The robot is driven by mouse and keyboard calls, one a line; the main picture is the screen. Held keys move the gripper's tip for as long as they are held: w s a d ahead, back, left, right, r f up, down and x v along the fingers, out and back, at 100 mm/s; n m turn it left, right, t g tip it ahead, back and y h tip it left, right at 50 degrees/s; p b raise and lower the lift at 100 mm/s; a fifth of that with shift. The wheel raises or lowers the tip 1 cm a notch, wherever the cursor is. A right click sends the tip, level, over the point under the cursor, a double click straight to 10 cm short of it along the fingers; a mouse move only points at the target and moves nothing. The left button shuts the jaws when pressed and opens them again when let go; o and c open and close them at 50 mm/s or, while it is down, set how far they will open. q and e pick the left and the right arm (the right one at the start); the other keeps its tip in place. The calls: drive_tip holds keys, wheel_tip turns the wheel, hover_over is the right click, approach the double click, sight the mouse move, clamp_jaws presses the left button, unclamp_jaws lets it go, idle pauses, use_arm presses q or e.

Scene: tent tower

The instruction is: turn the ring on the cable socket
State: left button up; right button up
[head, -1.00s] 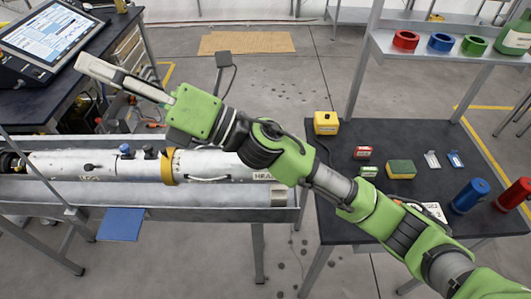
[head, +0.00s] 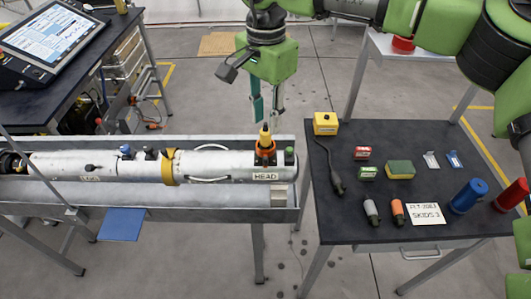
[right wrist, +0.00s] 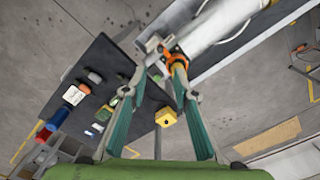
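The cable socket stands up from the top of the white tube (head: 228,166), near its end marked HEAD. The orange ring (head: 265,149) goes around its base, and a yellow tapered part (head: 265,132) rises above it. The ring also shows in the right wrist view (right wrist: 175,57). My right gripper (head: 267,114) points down just above the socket. Its two teal fingers are apart, with nothing seen held between them; in the right wrist view (right wrist: 158,84) the ring is beyond the fingertips, near one finger. Contact cannot be told. My left gripper is not in view.
The tube lies in a grey metal trough (head: 60,194). A green knob (head: 289,152) stands close to the ring. At right, a dark table (head: 400,147) holds a yellow box (head: 325,123) with a black cable and plug (head: 337,182), cylinders and small boxes.

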sight(266, 157)
wheel_tip(266, 157, down, 11)
drive_tip(key=p, duration=0.4)
drive_tip(key=shift+a, duration=0.1)
drive_tip(key=shift+f, duration=0.8)
clamp_jaws()
